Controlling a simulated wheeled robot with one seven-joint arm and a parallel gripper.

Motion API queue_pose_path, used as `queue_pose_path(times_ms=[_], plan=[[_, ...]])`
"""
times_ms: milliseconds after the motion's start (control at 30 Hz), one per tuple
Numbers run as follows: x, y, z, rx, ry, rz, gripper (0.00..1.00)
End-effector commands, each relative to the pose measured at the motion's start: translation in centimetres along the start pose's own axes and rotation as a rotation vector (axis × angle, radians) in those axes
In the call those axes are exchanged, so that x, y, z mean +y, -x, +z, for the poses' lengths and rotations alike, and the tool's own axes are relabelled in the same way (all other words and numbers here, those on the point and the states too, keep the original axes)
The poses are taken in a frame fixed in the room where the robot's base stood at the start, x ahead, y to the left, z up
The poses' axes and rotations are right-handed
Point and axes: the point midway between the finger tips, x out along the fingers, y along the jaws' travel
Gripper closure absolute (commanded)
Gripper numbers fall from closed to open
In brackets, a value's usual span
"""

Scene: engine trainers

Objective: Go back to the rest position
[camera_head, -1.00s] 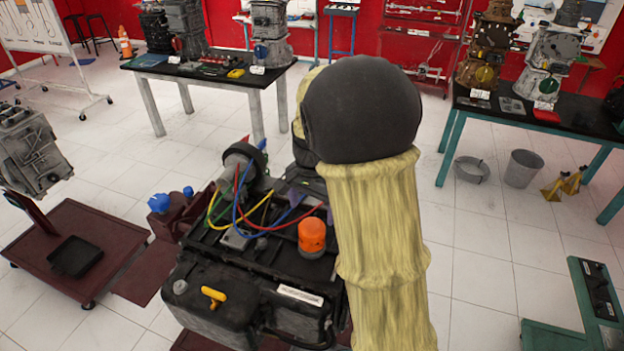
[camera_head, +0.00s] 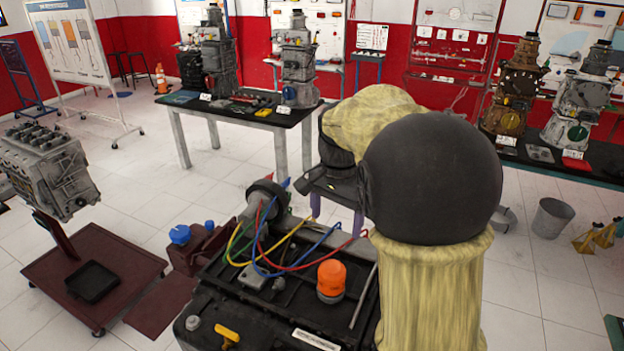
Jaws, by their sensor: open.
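My arm, in a yellowish cover with a large dark round joint, fills the right middle of the head view. It rises from the bottom edge and bends away behind the dark joint. My gripper is not visible; the arm's far end is hidden behind its own links. The engine trainer (camera_head: 262,300) stands in front of me, left of the arm. It carries an orange cap (camera_head: 331,279), a yellow handle (camera_head: 228,335) and red, blue and yellow cables (camera_head: 268,262).
A dark-topped table (camera_head: 245,112) with gearboxes stands behind. Another table (camera_head: 600,165) is at the right, with a grey bucket (camera_head: 552,217) near it. An engine on a maroon stand (camera_head: 100,262) is at the left. White floor lies open between them.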

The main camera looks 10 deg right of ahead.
Motion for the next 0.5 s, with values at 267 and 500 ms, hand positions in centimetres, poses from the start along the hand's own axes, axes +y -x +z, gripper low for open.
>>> queue_pose_path(times_ms=[267,500], plan=[[1.7,-2.5,1.1,0.017,0.128,-0.024,0.18],[5.4,-7.5,4.4,0.087,0.431,-0.072,0.18]])
